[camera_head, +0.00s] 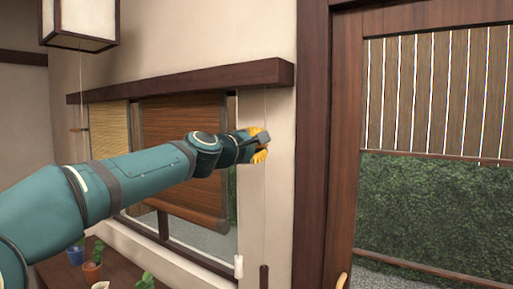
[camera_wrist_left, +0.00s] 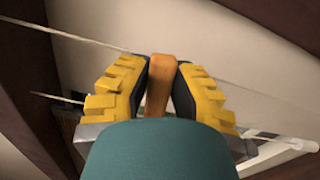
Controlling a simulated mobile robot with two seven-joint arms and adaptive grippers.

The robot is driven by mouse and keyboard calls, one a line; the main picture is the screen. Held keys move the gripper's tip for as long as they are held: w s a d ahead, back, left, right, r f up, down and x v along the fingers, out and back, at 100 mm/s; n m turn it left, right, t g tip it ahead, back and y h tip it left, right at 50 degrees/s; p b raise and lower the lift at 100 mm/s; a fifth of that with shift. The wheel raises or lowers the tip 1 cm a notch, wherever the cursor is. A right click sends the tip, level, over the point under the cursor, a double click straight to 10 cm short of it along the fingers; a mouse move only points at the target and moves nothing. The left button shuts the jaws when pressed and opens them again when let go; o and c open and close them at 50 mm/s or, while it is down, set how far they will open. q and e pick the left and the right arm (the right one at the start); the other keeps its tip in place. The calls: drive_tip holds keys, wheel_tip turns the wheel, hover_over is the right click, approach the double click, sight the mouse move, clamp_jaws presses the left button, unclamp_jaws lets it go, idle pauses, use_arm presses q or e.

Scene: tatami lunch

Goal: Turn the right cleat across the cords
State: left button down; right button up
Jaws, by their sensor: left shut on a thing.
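My left gripper (camera_head: 258,145) reaches in from the left to the wall strip right of the window. In the left wrist view its yellow and black fingers (camera_wrist_left: 161,88) are shut on an orange-brown wooden bar, the right cleat (camera_wrist_left: 160,68). The cleat sits between both finger pads, and its lower part is hidden by my gripper. A pale cord (camera_wrist_left: 85,39) runs to the cleat's area from the left, and another stretch (camera_wrist_left: 265,94) leaves to the right. Whether the cleat lies across the cords is unclear. My right gripper is not in view.
A brown slatted blind (camera_head: 185,125) hangs behind my arm. A white cord pull (camera_head: 239,267) hangs below my gripper. Potted plants (camera_head: 92,270) stand on a table at lower left. A wooden-framed door (camera_head: 343,150) is to the right.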

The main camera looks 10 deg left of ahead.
use_arm(q)
drive_tip(key=shift+f+m+b, duration=0.3)
drive_tip(key=shift+m+b, duration=0.15)
drive_tip(key=shift+m, duration=0.55)
drive_tip(key=c, duration=0.8)
unclamp_jaws()
drive_tip(key=v, duration=1.2)
drive_tip(key=shift+d, duration=0.1)
